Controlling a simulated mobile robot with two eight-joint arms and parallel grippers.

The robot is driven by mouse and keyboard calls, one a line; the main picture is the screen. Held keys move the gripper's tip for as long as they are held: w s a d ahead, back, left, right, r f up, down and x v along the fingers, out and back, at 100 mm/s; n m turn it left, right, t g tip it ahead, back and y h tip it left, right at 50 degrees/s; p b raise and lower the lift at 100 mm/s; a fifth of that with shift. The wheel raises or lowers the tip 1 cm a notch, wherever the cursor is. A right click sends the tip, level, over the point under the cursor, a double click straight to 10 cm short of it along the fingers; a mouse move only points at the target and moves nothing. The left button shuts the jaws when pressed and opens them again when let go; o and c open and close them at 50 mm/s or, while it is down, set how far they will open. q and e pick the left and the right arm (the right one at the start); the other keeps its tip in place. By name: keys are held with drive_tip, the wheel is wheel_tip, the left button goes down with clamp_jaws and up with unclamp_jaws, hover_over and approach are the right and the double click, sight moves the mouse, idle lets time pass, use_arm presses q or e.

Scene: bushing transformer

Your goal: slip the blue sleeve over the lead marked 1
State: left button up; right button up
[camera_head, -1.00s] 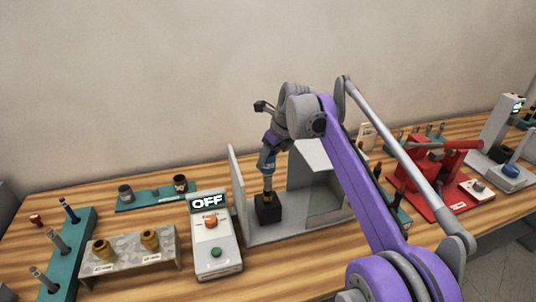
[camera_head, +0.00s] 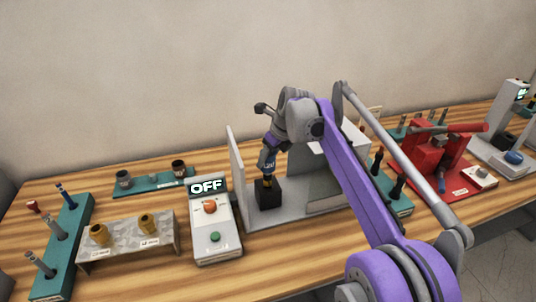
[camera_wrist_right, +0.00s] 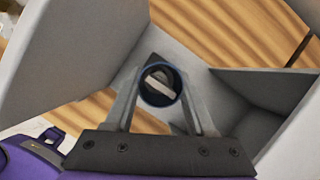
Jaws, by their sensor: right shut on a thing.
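My right gripper (camera_head: 268,152) is shut on the blue sleeve (camera_head: 270,160), above a black block (camera_head: 267,194) inside the grey open-sided housing. A short brass-coloured lead (camera_head: 266,176) stands up from the block, directly below the sleeve. In the right wrist view the sleeve (camera_wrist_right: 147,92) shows as a dark blue ring between the two fingers (camera_wrist_right: 160,100), with a pale shape inside its opening. I cannot tell whether the sleeve surrounds the lead's top. No mark 1 is readable. My left gripper is not in view.
The housing's grey wall (camera_head: 235,178) stands close left of the block. A box reading OFF (camera_head: 217,240) is left of it. A stand with brass parts (camera_head: 130,243) and a teal rack (camera_head: 64,262) are farther left. A red press (camera_head: 440,165) is at right.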

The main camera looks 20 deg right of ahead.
drive_tip(key=shift+f+b, duration=0.45)
drive_tip(key=shift+f, duration=0.85)
drive_tip(key=o, duration=1.4)
drive_tip(key=shift+r, duration=0.1)
drive_tip(key=v, duration=1)
drive_tip(key=shift+s+d+r+p, duration=0.1)
drive_tip(key=shift+d+r+p, duration=0.05)
drive_tip(key=shift+r+p, duration=0.2)
drive_tip(key=shift+f, duration=0.1)
